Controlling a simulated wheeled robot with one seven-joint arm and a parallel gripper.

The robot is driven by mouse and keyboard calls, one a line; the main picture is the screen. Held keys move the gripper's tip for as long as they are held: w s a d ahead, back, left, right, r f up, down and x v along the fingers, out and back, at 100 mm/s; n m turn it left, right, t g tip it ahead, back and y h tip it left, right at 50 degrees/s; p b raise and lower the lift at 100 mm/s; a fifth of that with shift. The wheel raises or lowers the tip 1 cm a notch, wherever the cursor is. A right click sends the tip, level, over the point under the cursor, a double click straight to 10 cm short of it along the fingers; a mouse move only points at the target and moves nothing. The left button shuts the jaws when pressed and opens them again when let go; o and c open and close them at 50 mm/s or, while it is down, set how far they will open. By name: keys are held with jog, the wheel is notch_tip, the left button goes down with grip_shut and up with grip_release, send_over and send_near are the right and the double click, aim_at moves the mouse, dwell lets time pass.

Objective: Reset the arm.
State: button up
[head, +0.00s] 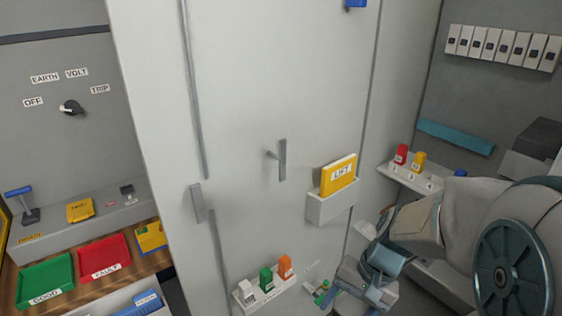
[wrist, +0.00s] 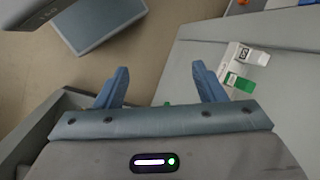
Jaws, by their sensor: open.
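My gripper (wrist: 160,88) is open in the wrist view, with its two blue fingers spread apart and nothing between them. In the head view my arm reaches in from the right, and the gripper end is low, right of the small shelf on the grey cabinet; its fingers are hard to make out there. A white socket box (head: 246,292), a green one (head: 267,280) and an orange one (head: 286,268) stand on that shelf. The wrist view shows a white box (wrist: 249,55) and a green box (wrist: 238,82) right of the fingers, apart from them.
A yellow LIFT folder (head: 338,174) stands in a wall holder above the shelf. Door handles (head: 282,160) stick out from the cabinet. A green tray (head: 45,284) and a red tray (head: 103,257) lie at left. A side shelf (head: 405,175) holds more boxes.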

notch_tip(320, 180, up, 13)
jog(key=s+d+n+t+h+p, duration=0.2)
jog(key=s+n+t+h+p, duration=0.1)
jog(key=n+t+h+p, duration=0.1)
jog(key=shift+f, duration=0.2)
dwell(0.3)
